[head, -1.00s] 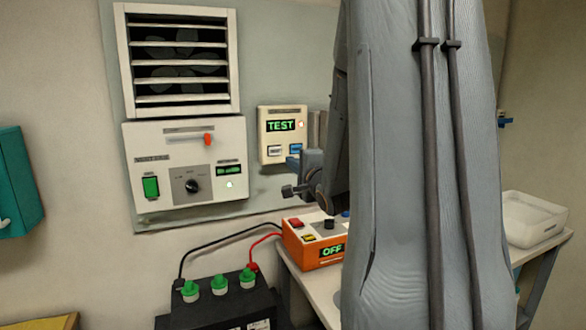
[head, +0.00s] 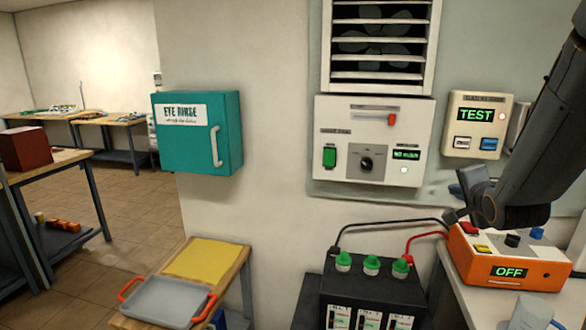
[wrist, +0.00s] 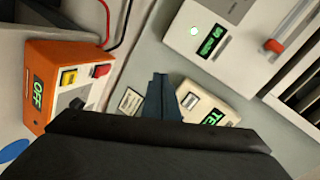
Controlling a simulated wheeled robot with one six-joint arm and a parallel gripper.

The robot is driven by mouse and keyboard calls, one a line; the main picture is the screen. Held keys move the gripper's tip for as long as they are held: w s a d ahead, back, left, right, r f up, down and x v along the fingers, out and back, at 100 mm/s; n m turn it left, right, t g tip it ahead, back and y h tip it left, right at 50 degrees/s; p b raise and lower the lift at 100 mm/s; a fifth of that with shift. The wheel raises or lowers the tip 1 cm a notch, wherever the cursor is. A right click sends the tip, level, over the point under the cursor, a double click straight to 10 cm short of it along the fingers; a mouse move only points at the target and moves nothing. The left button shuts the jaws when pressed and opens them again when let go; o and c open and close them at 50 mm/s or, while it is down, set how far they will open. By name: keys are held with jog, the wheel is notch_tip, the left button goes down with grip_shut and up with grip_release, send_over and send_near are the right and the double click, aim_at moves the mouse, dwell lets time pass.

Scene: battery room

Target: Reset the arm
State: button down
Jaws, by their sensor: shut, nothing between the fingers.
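My gripper (head: 462,198) is on the right of the head view, at the end of my dark arm, which slants down from the right edge. It appears in front of the wall, below the TEST panel (head: 476,122) and just above the left part of the orange charger (head: 510,268). In the wrist view my gripper (wrist: 162,90) shows its fingers together with nothing between them. They overlap part of the TEST panel (wrist: 212,106) in that picture. Contact with anything cannot be told. Most of my arm is cut off by the frame.
A black battery (head: 372,292) with green caps has black and red cables running to the charger, which reads OFF. The vent fan panel (head: 330,182) and teal eye rinse box (head: 222,150) are on the wall.

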jog(key=s+a+f+n+g+y, duration=0.1)
jog(key=s+a+f+n+g, duration=0.25)
jog(key=a+f, duration=0.2)
jog(key=s+a+f+n+g+y, duration=0.1)
jog(key=s+a+f+n+g, duration=0.1)
jog(key=a+f+n, duration=0.3)
jog(key=s+a+f+n+g, duration=0.3)
jog(key=s+a, duration=0.3)
jog(key=s, duration=0.2)
jog(key=s+a+f+n+g+y+b, duration=0.1)
jog(key=s+a+f+n+g, duration=0.3)
jog(key=s+a, duration=0.3)
jog(key=shift+s+a+n+y, duration=0.3)
jog(key=shift+s+n, duration=0.15)
jog(key=shift+n, duration=0.1)
